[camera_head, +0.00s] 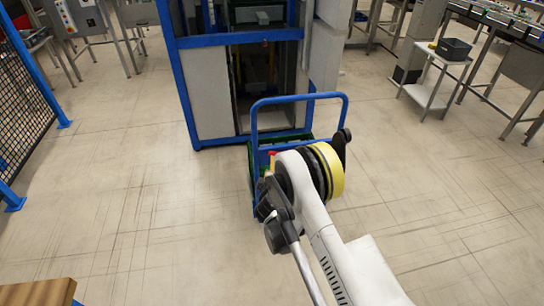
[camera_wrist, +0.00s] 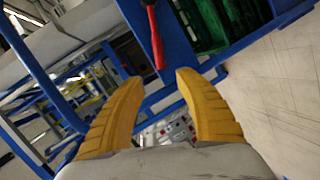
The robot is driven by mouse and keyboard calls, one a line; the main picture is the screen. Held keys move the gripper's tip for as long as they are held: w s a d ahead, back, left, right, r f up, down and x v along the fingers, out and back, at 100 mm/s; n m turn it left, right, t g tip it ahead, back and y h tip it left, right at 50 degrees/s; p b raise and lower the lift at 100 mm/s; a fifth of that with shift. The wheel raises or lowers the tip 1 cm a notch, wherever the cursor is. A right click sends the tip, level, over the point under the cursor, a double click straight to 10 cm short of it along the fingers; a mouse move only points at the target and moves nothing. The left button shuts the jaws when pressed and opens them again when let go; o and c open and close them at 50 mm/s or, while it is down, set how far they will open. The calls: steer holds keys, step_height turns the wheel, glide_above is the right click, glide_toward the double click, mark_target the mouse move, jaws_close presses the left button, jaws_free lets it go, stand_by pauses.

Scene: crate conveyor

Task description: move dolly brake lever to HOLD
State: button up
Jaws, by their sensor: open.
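The dolly is a blue frame with a tall push handle (camera_head: 300,98), standing in front of the blue-framed machine. Its brake lever, with a red grip, shows in the wrist view (camera_wrist: 156,40) and as a small red spot in the head view (camera_head: 272,157). In the wrist view my gripper (camera_wrist: 160,82) has its two yellow fingers spread apart with nothing between them. The red grip's end lies just beyond the gap between the fingertips; I cannot tell whether they touch. My arm hides much of the dolly in the head view. No HOLD mark is readable.
Green crates (camera_wrist: 208,22) sit on the dolly beside the lever. The blue-framed machine (camera_head: 187,110) stands close behind. A white cart (camera_head: 432,80) with a dark bin is at the right, a black mesh fence (camera_head: 22,110) at the left. Floor on both sides is clear.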

steer(key=b+x, duration=0.3)
steer(key=x, duration=0.7)
steer(key=shift+w+a+f+b, duration=0.1)
steer(key=shift+w+f+b, duration=0.05)
steer(key=shift+w+b, duration=0.2)
jaws_close()
